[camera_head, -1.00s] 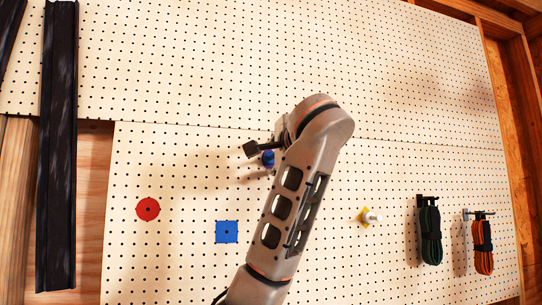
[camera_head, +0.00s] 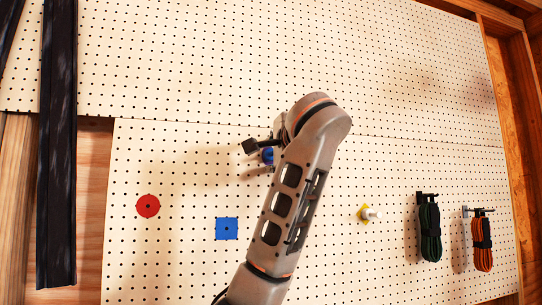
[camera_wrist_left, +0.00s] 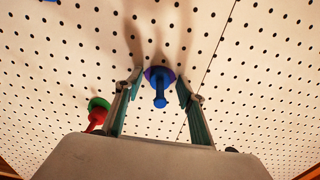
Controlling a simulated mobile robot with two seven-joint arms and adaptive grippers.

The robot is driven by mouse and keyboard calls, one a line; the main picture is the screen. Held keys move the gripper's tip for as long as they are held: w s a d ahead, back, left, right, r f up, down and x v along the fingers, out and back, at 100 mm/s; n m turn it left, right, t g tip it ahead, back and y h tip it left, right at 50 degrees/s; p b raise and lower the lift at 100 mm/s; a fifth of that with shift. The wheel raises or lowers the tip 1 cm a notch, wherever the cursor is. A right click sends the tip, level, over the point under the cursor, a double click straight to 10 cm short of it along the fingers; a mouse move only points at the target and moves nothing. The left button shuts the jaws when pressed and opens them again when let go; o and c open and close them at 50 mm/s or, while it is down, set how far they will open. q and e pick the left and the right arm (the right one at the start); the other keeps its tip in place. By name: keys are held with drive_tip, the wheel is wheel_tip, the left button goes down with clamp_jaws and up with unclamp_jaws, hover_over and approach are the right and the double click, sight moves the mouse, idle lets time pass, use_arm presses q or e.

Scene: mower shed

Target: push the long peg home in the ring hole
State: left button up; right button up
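A blue peg (camera_wrist_left: 160,88) with a thicker round end stands out from the pegboard in the left wrist view, with a purplish marking at its base. In the head view only part of this blue peg (camera_head: 267,155) shows beside my arm. My left gripper (camera_wrist_left: 159,82) is open, with one finger on each side of the blue peg and gaps between. In the head view a dark finger (camera_head: 250,146) of it shows; my arm hides the rest. A red peg (camera_wrist_left: 97,117) stands at a green marking (camera_wrist_left: 98,103), left of the left finger. My right gripper is out of view.
The pegboard (camera_head: 180,60) carries a red disc (camera_head: 148,206), a blue square (camera_head: 227,229) and a white peg (camera_head: 373,214) at a yellow marking (camera_head: 363,212). Green (camera_head: 430,230) and orange (camera_head: 483,245) cord bundles hang at right. A dark rail (camera_head: 56,150) stands at left.

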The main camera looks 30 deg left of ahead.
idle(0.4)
use_arm(q)
clamp_jaws()
drive_tip(key=shift+d, duration=0.1)
drive_tip(key=shift+b+v, duration=0.85)
drive_tip(key=shift+v, duration=2.1)
